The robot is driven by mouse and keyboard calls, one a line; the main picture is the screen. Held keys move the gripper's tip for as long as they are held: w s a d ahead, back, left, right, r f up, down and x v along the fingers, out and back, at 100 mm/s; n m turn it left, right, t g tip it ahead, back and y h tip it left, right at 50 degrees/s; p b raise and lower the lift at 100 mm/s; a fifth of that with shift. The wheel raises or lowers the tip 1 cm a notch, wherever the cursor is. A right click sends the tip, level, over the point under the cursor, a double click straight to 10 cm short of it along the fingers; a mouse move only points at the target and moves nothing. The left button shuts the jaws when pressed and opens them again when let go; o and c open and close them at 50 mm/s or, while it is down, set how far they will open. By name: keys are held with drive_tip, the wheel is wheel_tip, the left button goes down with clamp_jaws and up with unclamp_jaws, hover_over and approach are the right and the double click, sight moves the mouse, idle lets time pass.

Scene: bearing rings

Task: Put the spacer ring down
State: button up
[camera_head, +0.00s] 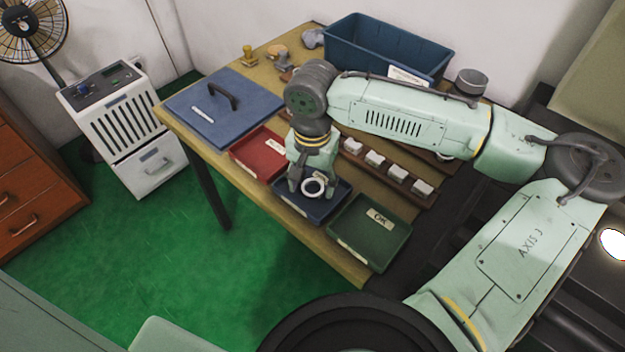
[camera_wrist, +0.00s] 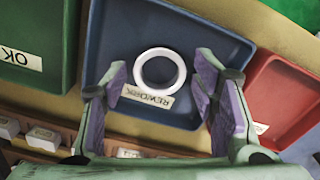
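The white spacer ring (camera_wrist: 139,70) lies flat in the blue tray (camera_wrist: 215,45) marked REWORK, just above the label in the wrist view. In the head view the ring (camera_head: 304,187) shows between my fingers, over the blue tray (camera_head: 341,194). My gripper (camera_wrist: 160,85) is open, with one purple-padded finger on each side of the ring. A narrow gap shows between each fingertip and the ring. The fingers reach down into the tray; whether their tips touch its floor I cannot tell.
A green tray (camera_head: 385,237) marked OK and a red tray (camera_head: 262,152) flank the blue tray. A rack of white blocks (camera_head: 375,158) stands behind. A blue lid with a handle (camera_head: 228,112) lies at the left, and a deep blue bin (camera_head: 375,50) stands at the back.

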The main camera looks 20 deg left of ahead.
sight(312, 187)
drive_tip(key=shift+o, duration=0.5)
drive_tip(key=shift+r, duration=0.25)
wheel_tip(312, 187, up, 12)
drive_tip(key=shift+b, duration=0.3)
drive_tip(key=shift+f, duration=0.1)
